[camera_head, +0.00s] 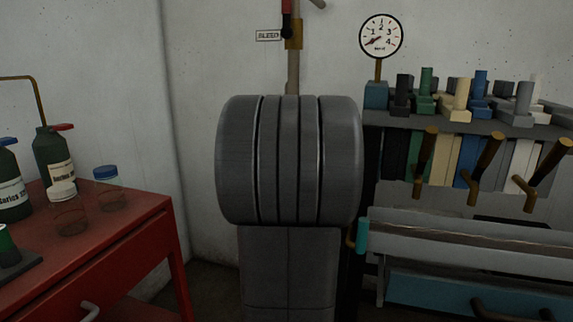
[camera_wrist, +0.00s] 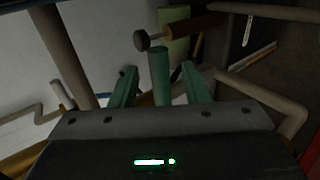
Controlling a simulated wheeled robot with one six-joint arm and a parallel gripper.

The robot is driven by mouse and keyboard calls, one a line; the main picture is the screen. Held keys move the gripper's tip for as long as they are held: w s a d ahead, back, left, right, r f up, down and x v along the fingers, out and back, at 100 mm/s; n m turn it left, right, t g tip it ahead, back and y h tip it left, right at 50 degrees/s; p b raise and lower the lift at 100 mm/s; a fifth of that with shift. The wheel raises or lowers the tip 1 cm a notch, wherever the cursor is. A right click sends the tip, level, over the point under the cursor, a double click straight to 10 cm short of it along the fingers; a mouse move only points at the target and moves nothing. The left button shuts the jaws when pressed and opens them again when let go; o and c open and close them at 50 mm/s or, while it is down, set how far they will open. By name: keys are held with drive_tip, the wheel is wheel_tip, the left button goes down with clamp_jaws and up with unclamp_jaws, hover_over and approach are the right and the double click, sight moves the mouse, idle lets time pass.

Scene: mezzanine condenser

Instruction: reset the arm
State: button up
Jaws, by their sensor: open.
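My gripper (camera_wrist: 160,76) shows in the wrist view with its two green fingers apart, so it is open. A green upright cylinder (camera_wrist: 159,65) shows between the fingers. I cannot tell whether it touches them or stands beyond them. Just above it is a brown bar with a round grey end (camera_wrist: 141,40). In the head view, my grey arm fills the middle and hides what is behind it; my gripper is not visible there.
A red cabinet (camera_head: 120,235) at left bears bottles and small jars (camera_head: 109,188). At right, a shelf (camera_head: 480,122) with coloured blocks has brown handles (camera_head: 485,155) sticking out above a long grey trough (camera_head: 460,245). A gauge (camera_head: 381,36) and a BLEED label (camera_head: 269,35) are at the back.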

drive_tip(key=p+v, duration=0.2)
drive_tip(key=v, duration=0.7)
drive_tip(key=b+x, duration=0.1)
drive_tip(key=x, duration=0.3)
drive_tip(key=b+x, duration=0.1)
drive_tip(key=x, duration=0.4)
drive_tip(key=b+x, duration=0.1)
drive_tip(key=x, duration=0.4)
drive_tip(key=shift+w+r, duration=0.15)
drive_tip(key=shift+r, duration=0.15)
drive_tip(key=shift+r+h, duration=0.3)
drive_tip(key=shift+h, duration=0.1)
drive_tip(key=shift+d+f, duration=0.1)
